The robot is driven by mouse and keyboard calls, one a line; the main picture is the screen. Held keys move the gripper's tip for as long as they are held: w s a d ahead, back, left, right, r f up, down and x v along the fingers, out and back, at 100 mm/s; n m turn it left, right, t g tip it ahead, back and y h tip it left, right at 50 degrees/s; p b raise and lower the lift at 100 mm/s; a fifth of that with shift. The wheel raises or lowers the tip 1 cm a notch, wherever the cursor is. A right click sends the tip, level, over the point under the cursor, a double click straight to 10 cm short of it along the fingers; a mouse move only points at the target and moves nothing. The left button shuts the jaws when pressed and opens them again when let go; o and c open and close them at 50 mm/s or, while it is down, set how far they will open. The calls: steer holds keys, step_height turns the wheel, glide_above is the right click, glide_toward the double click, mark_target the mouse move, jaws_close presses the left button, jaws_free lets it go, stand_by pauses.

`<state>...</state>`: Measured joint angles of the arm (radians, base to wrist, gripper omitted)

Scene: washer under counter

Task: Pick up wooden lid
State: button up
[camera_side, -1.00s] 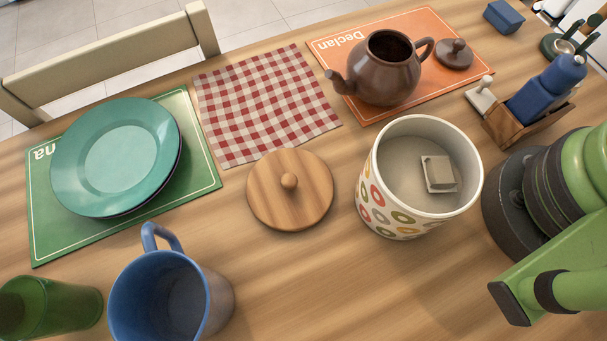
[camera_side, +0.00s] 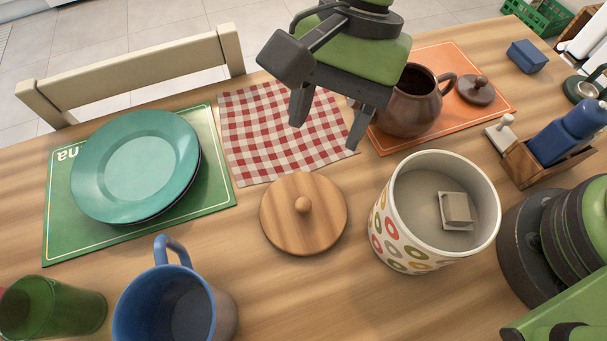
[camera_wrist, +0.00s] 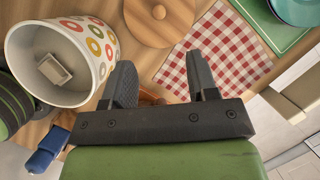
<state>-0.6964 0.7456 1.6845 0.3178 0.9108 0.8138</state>
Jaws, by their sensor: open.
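The wooden lid (camera_side: 303,226) is a round, flat disc with a small knob on top. It lies on the table between the checked cloth and the white canister, knob up. In the wrist view the lid (camera_wrist: 150,24) is at the top, beyond my fingers. My gripper (camera_side: 326,137) is open and empty. In the side view it hangs above the cloth and teapot area, apart from the lid and on its far side. In the wrist view the two fingers of my gripper (camera_wrist: 161,72) are spread, with nothing between them.
The patterned canister (camera_side: 412,245) stands open just right of the lid, with a small block inside. The brown teapot (camera_side: 408,110) is partly behind my gripper. A blue mug (camera_side: 170,300), green plates (camera_side: 135,165) and the checked cloth (camera_side: 262,150) are at left. Bare wood lies in front.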

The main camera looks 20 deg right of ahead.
glide_above(303, 203)
steer(key=w+d, duration=0.1)
steer(key=d, duration=0.1)
steer(key=f, duration=0.5)
steer(key=shift+w+f, duration=0.2)
steer(key=shift+f, duration=0.1)
steer(key=x, duration=0.6)
steer(key=shift+w, duration=0.1)
jaws_close()
